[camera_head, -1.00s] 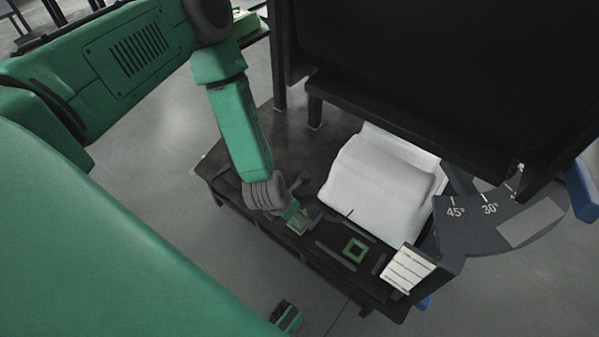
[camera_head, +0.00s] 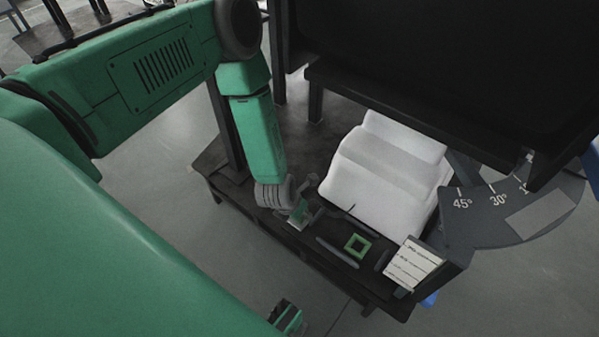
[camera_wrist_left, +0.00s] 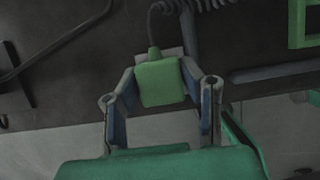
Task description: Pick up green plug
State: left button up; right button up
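The green plug (camera_wrist_left: 160,82) is a small green block with a dark cable at its far end, in the middle of the left wrist view. A pale grey piece shows partly behind it. My left gripper (camera_wrist_left: 158,68) has one finger on each side of the plug. The fingers look spread, and their tips come very close to the plug's sides; I cannot tell whether they touch. In the head view, my left gripper (camera_head: 303,213) reaches down over the dark bench, where the plug is small and partly hidden.
A green square frame (camera_head: 357,246) lies on the dark bench (camera_head: 318,146), right of the gripper. A white stepped block (camera_head: 385,175) stands behind it. A labelled white panel (camera_head: 412,265) and an angle scale (camera_head: 515,207) are to the right. A black structure overhangs the bench.

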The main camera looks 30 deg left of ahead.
pick_arm(q)
notch_tip(320, 180, up, 10)
jog(key=p, duration=0.4)
dwell(0.3)
jog(key=shift+r, duration=0.15)
